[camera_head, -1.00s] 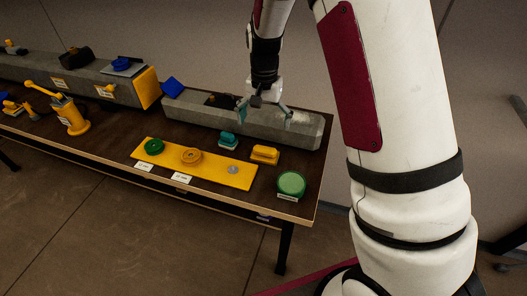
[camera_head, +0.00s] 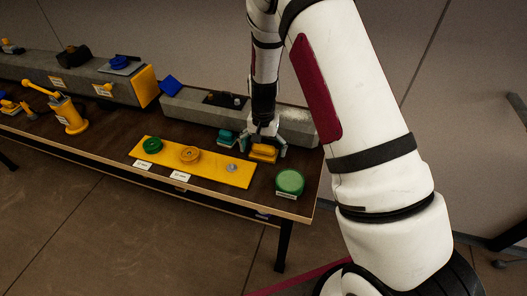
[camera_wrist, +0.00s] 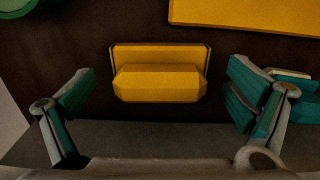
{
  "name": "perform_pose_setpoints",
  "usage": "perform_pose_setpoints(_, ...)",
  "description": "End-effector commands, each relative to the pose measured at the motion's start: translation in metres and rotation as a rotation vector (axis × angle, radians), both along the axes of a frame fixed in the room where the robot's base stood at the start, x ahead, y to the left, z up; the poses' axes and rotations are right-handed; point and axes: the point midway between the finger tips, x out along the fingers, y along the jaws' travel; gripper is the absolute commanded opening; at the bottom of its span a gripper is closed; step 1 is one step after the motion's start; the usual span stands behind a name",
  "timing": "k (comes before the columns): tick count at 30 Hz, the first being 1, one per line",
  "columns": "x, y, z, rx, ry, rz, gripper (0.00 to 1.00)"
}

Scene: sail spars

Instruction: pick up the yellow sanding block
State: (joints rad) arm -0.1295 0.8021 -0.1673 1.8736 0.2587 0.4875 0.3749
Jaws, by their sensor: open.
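The yellow sanding block (camera_head: 263,152) lies on the dark table near its right end, in front of the grey beam. In the wrist view the yellow sanding block (camera_wrist: 160,78) shows whole, between and a little beyond my fingertips. My gripper (camera_head: 264,140) is pointed down, just above and behind the block in the head view. In the wrist view my gripper (camera_wrist: 160,90) is open, with one teal-padded finger on each side and clear gaps to the block. Nothing is between the fingers except the block, and I see no contact.
A teal block (camera_head: 227,138) stands close left of my gripper; its edge shows by the right finger in the wrist view (camera_wrist: 295,82). A yellow board (camera_head: 205,168) with discs lies in front. A green round pad (camera_head: 290,182) is front right. The grey beam (camera_head: 190,106) runs behind.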

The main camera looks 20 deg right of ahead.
Motion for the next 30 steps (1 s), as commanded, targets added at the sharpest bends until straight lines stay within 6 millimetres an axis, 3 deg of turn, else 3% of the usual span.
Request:
perform_pose_setpoints(7,0.000,0.000,-0.002,0.001,-0.001,0.000,0.97)
perform_pose_setpoints(15,0.000,0.000,-0.002,-0.001,-0.001,0.000,0.42)
perform_pose_setpoints(24,0.001,0.000,0.001,0.000,-0.002,0.000,0.41)
perform_pose_setpoints(30,0.002,0.000,0.028,0.000,-0.006,0.000,0.41)
